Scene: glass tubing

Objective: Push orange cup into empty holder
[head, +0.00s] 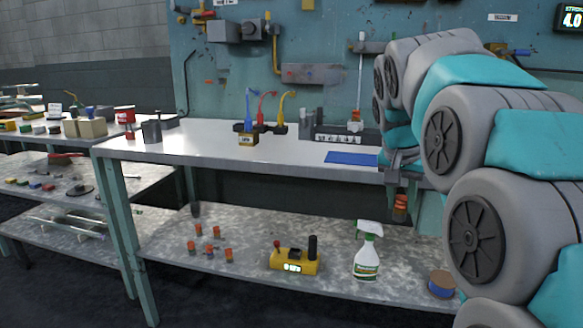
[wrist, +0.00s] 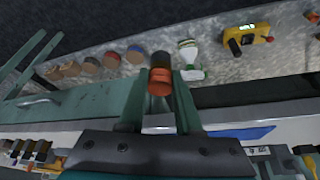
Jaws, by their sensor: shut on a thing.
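My gripper (head: 400,188) hangs low at the right, in front of the bench's front edge. It also shows in the wrist view (wrist: 160,94), with its two green fingers shut on an orange cup (wrist: 160,80). The cup has a dark part at its far end. In the head view the orange cup (head: 400,208) shows below the fingers, in front of the lower shelf. Several small orange-topped pieces (head: 200,230) stand on the lower shelf at the left. I cannot tell which thing is the empty holder.
On the lower shelf (head: 200,275) stand a yellow device (head: 293,261), a spray bottle (head: 367,255) and a blue and brown roll (head: 441,284). The upper bench (head: 190,148) carries a tool rack (head: 262,128), a grey rack (head: 340,135) and a blue mat (head: 352,158).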

